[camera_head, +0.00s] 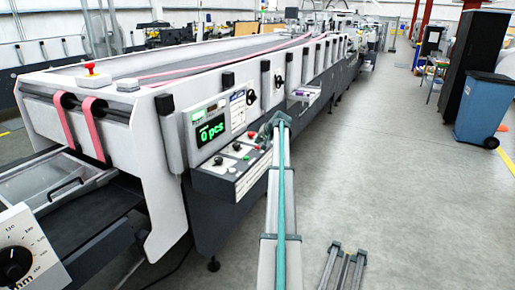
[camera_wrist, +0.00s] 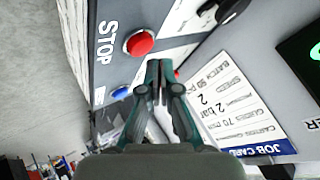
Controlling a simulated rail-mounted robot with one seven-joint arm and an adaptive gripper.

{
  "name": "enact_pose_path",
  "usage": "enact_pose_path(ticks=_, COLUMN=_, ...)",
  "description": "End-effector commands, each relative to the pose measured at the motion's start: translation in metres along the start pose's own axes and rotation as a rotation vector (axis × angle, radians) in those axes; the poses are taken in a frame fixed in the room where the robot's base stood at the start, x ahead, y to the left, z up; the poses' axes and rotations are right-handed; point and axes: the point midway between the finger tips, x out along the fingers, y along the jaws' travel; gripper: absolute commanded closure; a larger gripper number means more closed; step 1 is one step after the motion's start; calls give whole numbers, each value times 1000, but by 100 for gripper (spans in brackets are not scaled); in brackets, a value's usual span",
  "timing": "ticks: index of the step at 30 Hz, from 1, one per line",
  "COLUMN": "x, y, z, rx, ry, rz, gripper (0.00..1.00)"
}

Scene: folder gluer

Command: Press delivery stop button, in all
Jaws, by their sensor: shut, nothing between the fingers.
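Whether the tips touch the panel cannot be told. A small red part (camera_wrist: 177,73) shows beside the fingertips, partly hidden by them. A blue button (camera_wrist: 121,92) lies left of the fingers. In the head view my gripper (camera_head: 266,131) is at the machine's control ledge (camera_head: 217,184), partly hiding its right end.
A green display (camera_head: 211,132) reads 0 pcs, with a job card (camera_wrist: 235,110) beside it. A red emergency knob (camera_head: 92,69) is on top of the machine's near end. A blue bin (camera_head: 484,112) and dark cabinet (camera_head: 473,70) stand right. The aisle floor (camera_head: 390,190) is mostly clear.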

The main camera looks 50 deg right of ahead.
Motion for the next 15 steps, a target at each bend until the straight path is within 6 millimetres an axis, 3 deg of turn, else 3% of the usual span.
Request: enact_pose_path(ticks=15, x=6, y=4, z=4, rx=0, ry=0, rz=0, gripper=100)
